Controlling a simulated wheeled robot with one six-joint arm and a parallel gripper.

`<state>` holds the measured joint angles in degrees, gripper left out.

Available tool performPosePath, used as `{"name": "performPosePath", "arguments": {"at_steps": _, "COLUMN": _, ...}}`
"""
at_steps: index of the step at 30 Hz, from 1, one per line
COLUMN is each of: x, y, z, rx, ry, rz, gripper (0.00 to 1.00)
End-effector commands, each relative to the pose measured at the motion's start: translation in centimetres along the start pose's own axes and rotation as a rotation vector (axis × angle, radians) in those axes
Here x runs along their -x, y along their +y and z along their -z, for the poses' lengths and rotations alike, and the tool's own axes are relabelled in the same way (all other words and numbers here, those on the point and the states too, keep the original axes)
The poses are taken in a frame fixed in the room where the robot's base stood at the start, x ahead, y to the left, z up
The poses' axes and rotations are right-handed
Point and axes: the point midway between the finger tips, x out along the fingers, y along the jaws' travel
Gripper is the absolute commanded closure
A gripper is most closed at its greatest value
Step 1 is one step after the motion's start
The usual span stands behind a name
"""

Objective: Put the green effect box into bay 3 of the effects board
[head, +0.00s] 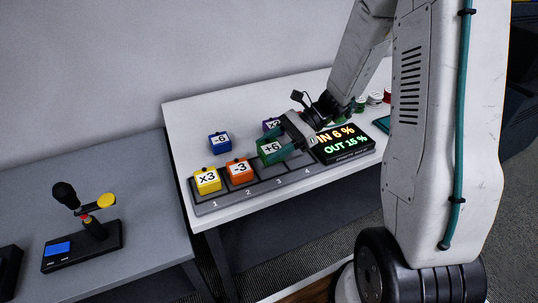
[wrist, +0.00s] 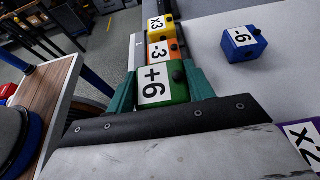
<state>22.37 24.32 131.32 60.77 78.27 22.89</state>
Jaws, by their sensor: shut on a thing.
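The green effect box (head: 270,150), labelled +6, is between the fingers of my gripper (head: 284,147). In the wrist view the green box (wrist: 162,85) sits between both teal fingertips of my gripper (wrist: 160,88). It is at or just over bay 3 of the effects board (head: 284,184); I cannot tell whether it touches the bay floor. The yellow x3 box (head: 207,181) stands in bay 1 and the orange -3 box (head: 240,172) in bay 2. Bay 4 looks empty, partly behind my gripper.
A blue -6 box (head: 219,143) stands behind the board. A purple x2 box (head: 271,125) stands behind my gripper, partly hidden. A display (head: 343,142) at the board's right end reads IN 6 %, OUT 15 %. A grey side table (head: 145,215) holds a joystick-like device (head: 88,222).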

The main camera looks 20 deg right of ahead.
Motion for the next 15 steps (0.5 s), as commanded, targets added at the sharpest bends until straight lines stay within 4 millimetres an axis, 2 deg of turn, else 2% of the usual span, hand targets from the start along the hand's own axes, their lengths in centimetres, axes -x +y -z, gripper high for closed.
{"name": "performPosePath", "arguments": {"at_steps": 2, "x": -0.5, "y": -0.8, "z": -0.1, "rx": 0.0, "ry": -0.001, "rz": -0.003, "gripper": 0.74}}
{"name": "performPosePath", "arguments": {"at_steps": 6, "x": -1.4, "y": -0.8, "z": 2.2, "rx": -0.006, "ry": -0.002, "rz": -0.001, "gripper": 0.74}}
{"name": "performPosePath", "arguments": {"at_steps": 9, "x": -1.8, "y": -0.8, "z": 3.1, "rx": -0.003, "ry": -0.001, "rz": 0.0, "gripper": 0.74}}
{"name": "performPosePath", "arguments": {"at_steps": 15, "x": -1.8, "y": -0.8, "z": 3.2, "rx": 0.0, "ry": 0.0, "rz": 0.0, "gripper": 0.74}}
